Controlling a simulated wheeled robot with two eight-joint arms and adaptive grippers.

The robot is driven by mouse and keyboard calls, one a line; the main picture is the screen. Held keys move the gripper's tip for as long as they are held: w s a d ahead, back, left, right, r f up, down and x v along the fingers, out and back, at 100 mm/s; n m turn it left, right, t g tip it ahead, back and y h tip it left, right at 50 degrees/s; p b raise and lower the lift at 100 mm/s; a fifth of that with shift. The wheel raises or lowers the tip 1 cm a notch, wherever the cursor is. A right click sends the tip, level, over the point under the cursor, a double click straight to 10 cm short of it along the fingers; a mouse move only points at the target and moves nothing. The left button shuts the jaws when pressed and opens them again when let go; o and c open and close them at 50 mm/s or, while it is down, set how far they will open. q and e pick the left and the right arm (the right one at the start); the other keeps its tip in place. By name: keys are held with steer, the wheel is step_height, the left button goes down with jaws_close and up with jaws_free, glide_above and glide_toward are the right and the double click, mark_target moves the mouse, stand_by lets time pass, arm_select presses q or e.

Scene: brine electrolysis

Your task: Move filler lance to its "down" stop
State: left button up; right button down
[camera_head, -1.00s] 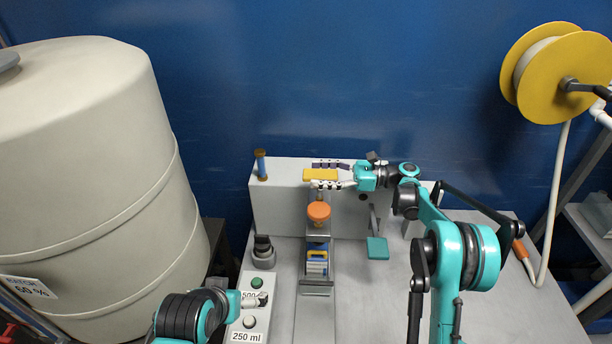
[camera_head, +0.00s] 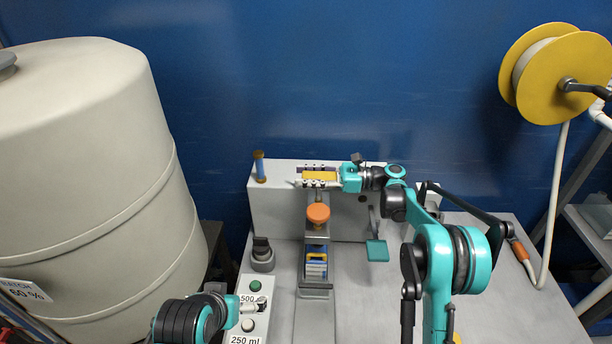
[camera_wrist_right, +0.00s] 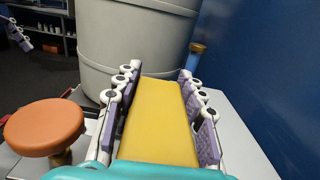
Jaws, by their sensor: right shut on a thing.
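The filler lance's yellow grip (camera_head: 320,176) is a flat bar at the top of the filler, in front of the white housing (camera_head: 278,212). My right gripper (camera_head: 318,177) reaches it from the right and is shut on it, with a finger along each long side. In the right wrist view the yellow grip (camera_wrist_right: 158,120) fills the space between the purple finger pads. The lower part of the lance cannot be made out clearly. My left gripper (camera_head: 262,303) hovers by the button box at lower left, too small to tell its jaws.
An orange round knob (camera_head: 318,213) sits just below the grip and also shows in the right wrist view (camera_wrist_right: 45,127). The button box (camera_head: 246,320), a dark selector (camera_head: 262,254) and a teal paddle (camera_head: 377,250) stand nearby. A large beige tank (camera_head: 90,180) fills the left.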

step_height(320, 180, down, 4)
steer(key=shift+f+b, duration=0.2)
steer(key=shift+b, duration=0.65)
steer(key=c, duration=0.9)
jaws_free()
steer(key=shift+f, duration=0.1)
steer(key=d, duration=1.2)
